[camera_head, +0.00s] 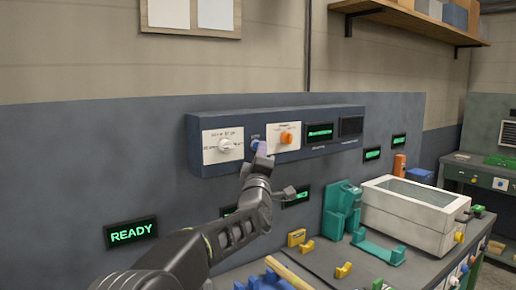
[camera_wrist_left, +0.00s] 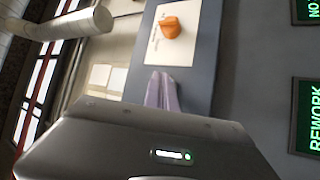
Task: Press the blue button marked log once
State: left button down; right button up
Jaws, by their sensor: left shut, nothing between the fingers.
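The blue button (camera_head: 256,144) sits on the dark wall-mounted control box (camera_head: 190,135), between a white dial plate and a white plate with an orange knob. Only part of it shows behind my left gripper (camera_head: 263,158). That gripper is shut and empty, its fingertips right at the button in the head view; whether they touch cannot be told. In the left wrist view my shut purple-grey fingers (camera_wrist_left: 162,92) point at the box face, below the orange knob (camera_wrist_left: 170,27). They hide the button there. My right gripper is not in view.
A white dial (camera_head: 224,145) is left of the button and the orange knob (camera_head: 287,138) right of it. A READY display (camera_head: 130,233) is lower left. The bench below holds a white bin (camera_head: 412,208), a green fixture (camera_head: 340,208) and small yellow parts.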

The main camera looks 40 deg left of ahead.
pick_arm(q)
jog(key=shift+s+d+b, duration=0.25)
jog(key=shift+d+b, duration=0.1)
jog(key=shift+d, duration=0.25)
jog(key=d+b, duration=0.1)
jog(key=d, duration=0.1)
jog(key=s+d, duration=0.1)
jog(key=d, duration=0.1)
jog(key=shift+s+d+b, duration=0.2)
jog(key=shift+d+b, duration=0.15)
jog(key=shift+d, duration=0.05)
jog(key=shift+f, duration=0.1)
dwell(0.8)
